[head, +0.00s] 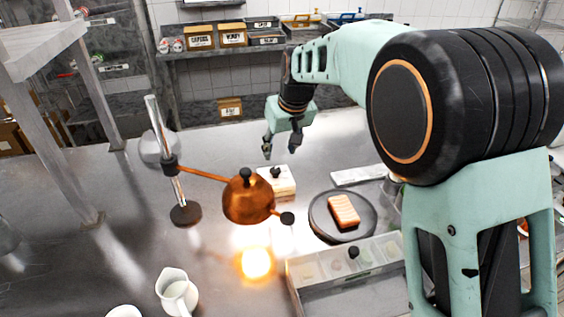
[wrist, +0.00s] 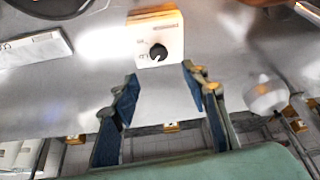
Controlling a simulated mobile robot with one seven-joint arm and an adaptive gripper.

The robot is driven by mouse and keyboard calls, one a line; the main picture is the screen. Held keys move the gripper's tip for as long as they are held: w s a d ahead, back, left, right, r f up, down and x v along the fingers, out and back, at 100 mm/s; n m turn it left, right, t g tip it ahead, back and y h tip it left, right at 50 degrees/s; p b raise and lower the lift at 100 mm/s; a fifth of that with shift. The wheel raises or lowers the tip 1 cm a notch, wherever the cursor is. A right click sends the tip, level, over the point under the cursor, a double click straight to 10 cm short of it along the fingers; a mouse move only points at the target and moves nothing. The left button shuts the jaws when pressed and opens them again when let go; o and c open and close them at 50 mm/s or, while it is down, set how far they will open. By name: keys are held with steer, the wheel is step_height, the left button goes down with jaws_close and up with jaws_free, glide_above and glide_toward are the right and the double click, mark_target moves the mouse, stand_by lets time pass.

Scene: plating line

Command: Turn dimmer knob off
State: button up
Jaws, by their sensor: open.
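The dimmer is a small white box with a wooden edge. In the head view the dimmer box (head: 284,184) stands on the steel counter behind the copper lamp, with a dark knob (head: 276,172) on it. In the wrist view the box (wrist: 146,31) is at the top centre and its round black knob (wrist: 158,53) faces me, with a pale pointer mark. My gripper (head: 281,153) is open and empty above and behind the box. In the wrist view its two fingers (wrist: 160,88) are spread below the knob, apart from it. The copper heat lamp (head: 248,198) glows, with a bright spot beneath it.
A dark round plate (head: 317,222) with a salmon piece (head: 343,210) lies right of the lamp. A lidded tray (head: 302,301) is in front. The lamp's stand (head: 186,214) and a white jug (head: 176,291) are at left. The counter behind the box is mostly clear.

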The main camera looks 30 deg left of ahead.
mark_target(276, 170)
steer(key=p+x, duration=0.1)
steer(key=x, duration=0.8)
steer(key=shift+f, duration=0.4)
steer(key=shift+c, duration=0.7)
jaws_close()
